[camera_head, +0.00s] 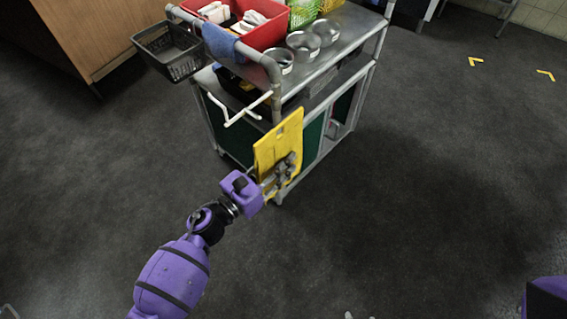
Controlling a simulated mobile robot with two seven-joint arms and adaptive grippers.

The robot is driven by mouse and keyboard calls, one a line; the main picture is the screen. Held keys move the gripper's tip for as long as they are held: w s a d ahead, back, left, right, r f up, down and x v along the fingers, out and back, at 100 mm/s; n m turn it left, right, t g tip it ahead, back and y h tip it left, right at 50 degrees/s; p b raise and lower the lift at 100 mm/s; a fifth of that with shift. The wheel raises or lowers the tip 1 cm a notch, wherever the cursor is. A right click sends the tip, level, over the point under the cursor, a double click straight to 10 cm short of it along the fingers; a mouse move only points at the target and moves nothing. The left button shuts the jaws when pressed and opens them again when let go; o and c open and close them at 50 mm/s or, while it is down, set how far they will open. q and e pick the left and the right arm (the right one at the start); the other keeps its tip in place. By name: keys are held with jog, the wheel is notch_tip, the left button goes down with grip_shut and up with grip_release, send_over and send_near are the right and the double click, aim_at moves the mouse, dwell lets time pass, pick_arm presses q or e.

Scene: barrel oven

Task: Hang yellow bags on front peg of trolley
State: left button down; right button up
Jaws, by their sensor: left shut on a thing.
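A flat yellow bag (276,147) hangs upright in my left gripper (280,174), which is shut on its lower part. The bag is in front of the trolley's end, to the right of and a little below the white front peg (243,112). Its top edge appears close to the trolley's corner post; I cannot tell if they touch. The metal trolley (352,62) stands at the top centre. My right arm shows only as a purple piece at the bottom right. Small grey tips at the bottom edge may be my right gripper, but their state is unclear.
A wooden cabinet (95,38) stands upper left. The dark floor is clear around the trolley.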

pick_arm(q)
jog(key=w+a+f+b, duration=0.1)
jog(key=w+a+b, duration=0.2)
jog(key=w+a, duration=0.2)
jog(key=shift+w+f, duration=0.25)
jog(key=shift+w, duration=0.1)
dwell(0.7)
dwell(0.5)
jog(key=c, duration=1.2)
grip_release()
jog(key=shift+o, duration=0.2)
jog(key=shift+a, duration=0.1)
jog(key=shift+s, duration=0.1)
jog(key=v, duration=1.1)
jog(key=shift+s+a, duration=0.25)
jog(key=shift+a, duration=0.1)
